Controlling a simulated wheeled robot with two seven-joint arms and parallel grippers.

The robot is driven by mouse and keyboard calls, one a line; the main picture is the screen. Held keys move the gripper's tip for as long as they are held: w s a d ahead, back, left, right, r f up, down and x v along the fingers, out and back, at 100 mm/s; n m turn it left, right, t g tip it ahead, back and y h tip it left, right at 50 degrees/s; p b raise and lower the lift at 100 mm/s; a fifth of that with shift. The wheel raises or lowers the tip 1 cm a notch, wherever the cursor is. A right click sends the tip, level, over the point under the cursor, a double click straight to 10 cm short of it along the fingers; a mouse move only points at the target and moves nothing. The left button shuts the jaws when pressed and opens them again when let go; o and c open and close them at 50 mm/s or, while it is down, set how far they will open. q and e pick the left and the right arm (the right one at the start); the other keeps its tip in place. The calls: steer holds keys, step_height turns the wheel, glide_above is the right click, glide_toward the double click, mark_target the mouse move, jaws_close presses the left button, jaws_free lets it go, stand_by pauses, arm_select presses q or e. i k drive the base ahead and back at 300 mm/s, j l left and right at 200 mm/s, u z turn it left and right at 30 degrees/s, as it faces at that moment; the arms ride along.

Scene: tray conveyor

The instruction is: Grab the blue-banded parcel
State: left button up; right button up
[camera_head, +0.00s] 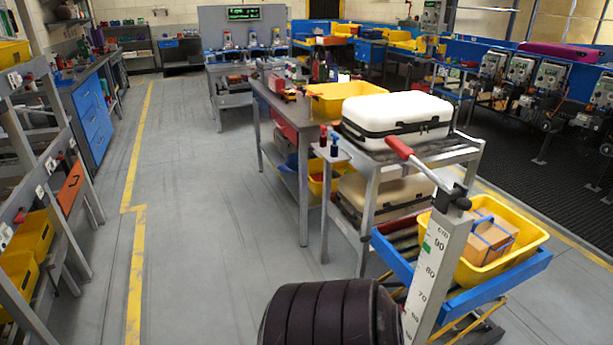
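The blue-banded parcel (489,236) is a brown cardboard box with blue straps. It sits inside a yellow tray (533,240) at the right of the head view. The tray rests on a blue-framed stand (505,290) with rollers showing at its left. The tray's near left side is partly hidden by a grey post (441,270) marked in centimetres. Neither of my grippers is in view.
The post has a red-handled lever (410,160) at its top. A black ribbed object (325,315) stands left of the post. Behind is a metal cart (470,150) with a white case (397,115). Open grey floor (200,220) lies to the left.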

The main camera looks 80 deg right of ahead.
mark_target(490, 236)
steer(key=z, duration=3.75)
steer(key=i+j, duration=0.2)
steer(key=i, duration=0.25)
steer(key=i+j, duration=0.15)
steer(key=i, duration=0.3)
